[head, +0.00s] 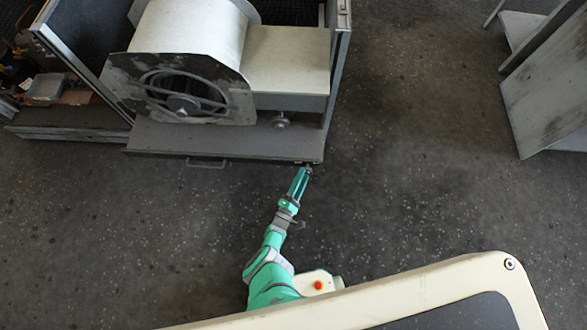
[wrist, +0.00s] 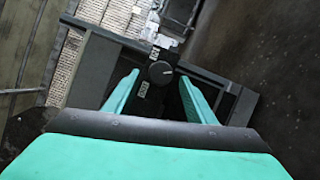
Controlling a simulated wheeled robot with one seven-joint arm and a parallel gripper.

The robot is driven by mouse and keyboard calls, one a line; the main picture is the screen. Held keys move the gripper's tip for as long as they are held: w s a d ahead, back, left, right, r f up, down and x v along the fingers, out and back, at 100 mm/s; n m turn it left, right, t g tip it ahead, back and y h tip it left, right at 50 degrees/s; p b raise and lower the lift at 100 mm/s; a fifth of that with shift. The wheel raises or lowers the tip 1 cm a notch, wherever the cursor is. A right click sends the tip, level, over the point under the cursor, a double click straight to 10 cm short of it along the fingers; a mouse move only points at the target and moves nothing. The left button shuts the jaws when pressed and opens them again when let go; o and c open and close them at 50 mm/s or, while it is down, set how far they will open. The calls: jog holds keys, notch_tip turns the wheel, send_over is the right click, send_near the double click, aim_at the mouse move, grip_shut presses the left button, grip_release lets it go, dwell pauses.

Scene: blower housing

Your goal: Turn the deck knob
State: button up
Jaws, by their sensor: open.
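The deck knob (wrist: 160,72) is a round dark dial with a light pointer line, set on a narrow black panel with small white labels above and below it. My gripper (wrist: 160,80) is open, with one green finger on each side of the knob and gaps between finger and knob. I cannot tell how far the fingertips are from the panel in depth. In the head view my gripper (head: 306,173) is at the right front corner of the grey deck (head: 220,142). The knob is too small or hidden to make out there.
A blower housing (head: 190,35) with a round spoked inlet stands on the deck, beside a pale box (head: 290,60). A handle (head: 206,163) sticks out of the deck's front. Grey panels (head: 550,80) stand far right. The floor between is clear.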

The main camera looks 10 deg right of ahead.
jog(key=v, duration=0.8)
jog(key=shift+s+a, duration=0.15)
jog(key=shift+s, duration=0.15)
dwell(0.4)
jog(key=shift+a, duration=0.1)
